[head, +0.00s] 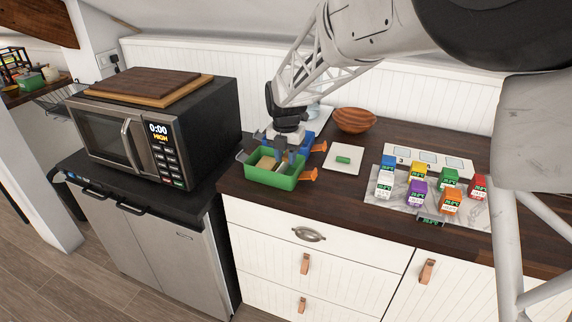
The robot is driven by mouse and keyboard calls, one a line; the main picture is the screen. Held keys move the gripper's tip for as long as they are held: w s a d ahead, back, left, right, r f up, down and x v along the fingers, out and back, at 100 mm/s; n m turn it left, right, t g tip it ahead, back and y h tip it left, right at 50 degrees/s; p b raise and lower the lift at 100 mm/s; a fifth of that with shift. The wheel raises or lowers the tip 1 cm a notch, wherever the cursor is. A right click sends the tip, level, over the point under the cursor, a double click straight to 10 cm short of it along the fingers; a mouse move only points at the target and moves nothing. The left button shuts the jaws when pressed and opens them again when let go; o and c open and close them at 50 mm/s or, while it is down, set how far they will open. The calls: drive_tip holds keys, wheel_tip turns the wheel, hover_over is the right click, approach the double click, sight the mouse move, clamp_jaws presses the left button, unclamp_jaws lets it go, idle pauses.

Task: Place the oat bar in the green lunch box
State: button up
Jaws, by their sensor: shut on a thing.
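The green lunch box (284,183) sits open near the left front edge of the dark wooden counter, with orange clips at its right. My gripper (283,158) points down over it, its fingertips at or just inside the opening. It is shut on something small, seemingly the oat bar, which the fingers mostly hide. A tan block (267,163) shows in the box just left of the fingers; I cannot tell if it touches them. A blue lunch box (300,142) stands right behind, partly hidden by my gripper.
Several coloured cartons (417,192) stand on a marble slab (378,201). A wooden bowl (355,121) is behind. The microwave (160,130) stands close on the left.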

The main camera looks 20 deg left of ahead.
drive_tip(key=shift+f, duration=1.55)
drive_tip(key=shift+f, duration=0.7)
drive_tip(key=o, duration=0.9)
drive_tip(key=shift+f, duration=0.1)
drive_tip(key=shift+s, duration=0.1)
drive_tip(key=shift+d+f, duration=0.1)
wheel_tip(320, 180, up, 14)
drive_tip(key=shift+f, duration=0.1)
